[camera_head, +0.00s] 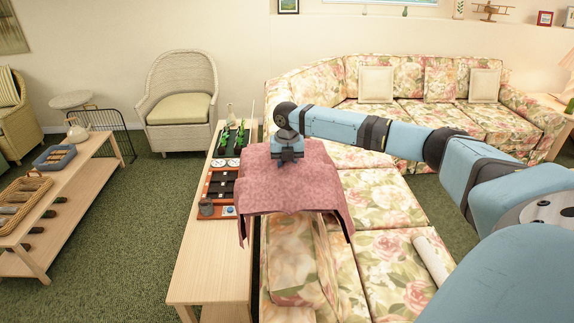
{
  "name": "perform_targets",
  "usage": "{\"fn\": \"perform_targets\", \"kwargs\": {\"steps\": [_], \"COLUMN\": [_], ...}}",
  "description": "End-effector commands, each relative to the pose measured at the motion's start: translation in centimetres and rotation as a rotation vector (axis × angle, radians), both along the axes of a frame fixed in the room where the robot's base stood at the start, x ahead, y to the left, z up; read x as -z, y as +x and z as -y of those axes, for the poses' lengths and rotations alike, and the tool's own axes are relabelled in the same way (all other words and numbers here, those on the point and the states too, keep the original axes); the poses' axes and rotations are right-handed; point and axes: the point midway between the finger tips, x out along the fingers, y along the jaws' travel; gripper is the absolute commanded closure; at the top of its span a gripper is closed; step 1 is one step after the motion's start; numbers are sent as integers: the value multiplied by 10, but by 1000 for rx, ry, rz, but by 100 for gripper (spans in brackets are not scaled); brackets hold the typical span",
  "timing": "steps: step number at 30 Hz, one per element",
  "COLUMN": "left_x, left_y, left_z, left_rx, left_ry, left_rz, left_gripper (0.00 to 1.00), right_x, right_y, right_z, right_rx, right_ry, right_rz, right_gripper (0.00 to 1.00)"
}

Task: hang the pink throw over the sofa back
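The pink throw (305,190) is spread over the sofa back (298,262), beside the long wooden table. Its near edge hangs down in folds at the left and right corners. Part of it reaches over the table side. My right gripper (287,160) points down at the far part of the throw, at or just above the cloth. Its fingertips are hidden, so I cannot tell whether it grips the cloth. The floral sofa (385,205) extends right and behind. My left gripper is not in view.
The long wooden table (215,265) carries a dark tray with green bottles (232,138), a board game (222,185) and a grey cup (206,208). A wicker armchair (180,75) stands behind. A low shelf (75,185) is at the left, with carpet (120,255) free between.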

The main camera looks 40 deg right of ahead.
Motion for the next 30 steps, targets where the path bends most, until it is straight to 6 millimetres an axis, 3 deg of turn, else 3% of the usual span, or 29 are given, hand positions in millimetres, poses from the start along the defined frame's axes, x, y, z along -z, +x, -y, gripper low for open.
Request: {"fn": "perform_targets", "kwargs": {"steps": [11,30], "left_x": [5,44], "left_y": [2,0], "left_z": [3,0], "left_rx": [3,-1], "left_ry": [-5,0], "left_rz": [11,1], "left_gripper": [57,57], "right_x": [55,146], "right_y": [0,0], "right_z": [0,0], "right_rx": [1,0], "right_ry": [1,1], "right_rz": [0,1], "right_gripper": [100,100]}}
